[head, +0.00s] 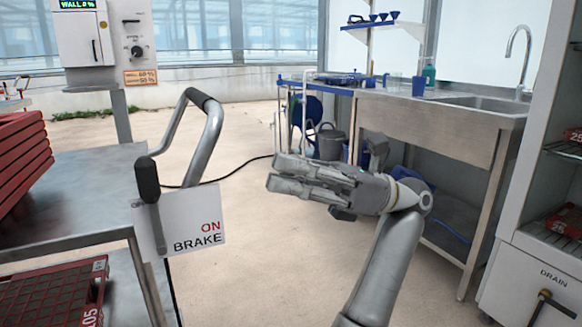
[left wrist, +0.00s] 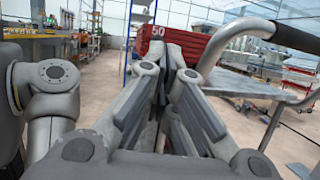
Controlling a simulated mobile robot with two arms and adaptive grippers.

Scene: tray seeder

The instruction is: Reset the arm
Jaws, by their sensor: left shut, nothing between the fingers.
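My left gripper (head: 277,173) is in the middle of the head view, in the air over the pale floor, with its fingers pointing left toward the cart. It is shut and empty. In the left wrist view the fingers of my left gripper (left wrist: 171,58) close together, with nothing held between them. The arm comes up from the bottom of the head view. My right gripper is in neither view.
A metal cart (head: 85,190) with red trays (head: 22,160) and a curved handle (head: 205,135) stands at left, bearing a brake sign (head: 190,222). A sink bench (head: 440,115) stands behind the gripper; a cabinet (head: 525,240) is at right. A black cable (head: 235,172) crosses the floor.

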